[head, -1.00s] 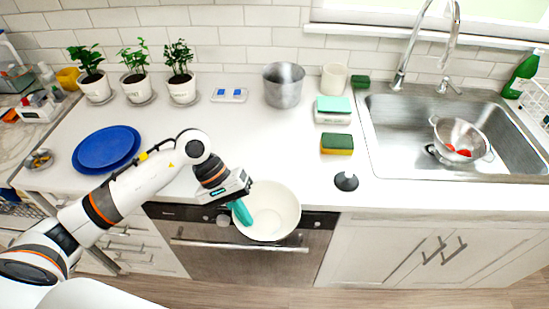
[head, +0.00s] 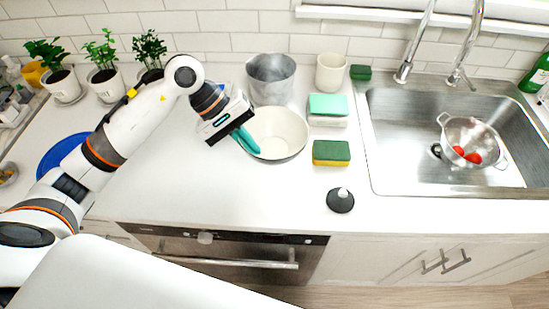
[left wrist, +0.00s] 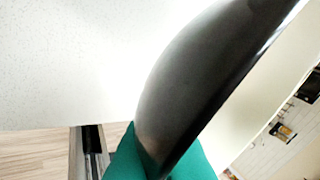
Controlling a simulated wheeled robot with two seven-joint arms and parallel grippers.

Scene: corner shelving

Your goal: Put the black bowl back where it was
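The bowl (head: 279,134) has a cream inside in the head view. Its outside shows black and tilted across the left wrist view (left wrist: 205,75). My left gripper (head: 247,141) reaches it from the left, with its teal fingers shut on the bowl's left rim. The green fingertips (left wrist: 165,155) also show against the bowl's wall in the left wrist view. The bowl is over the white counter, in front of the grey metal pot (head: 271,80). I cannot tell whether its base touches the counter. My right gripper is not in view.
A green-and-yellow sponge (head: 331,153), a teal sponge on a holder (head: 328,108) and a black round stopper (head: 340,200) lie right of the bowl. A cream cup (head: 331,72) stands behind. The sink (head: 400,165) is at right. The front-middle counter is clear.

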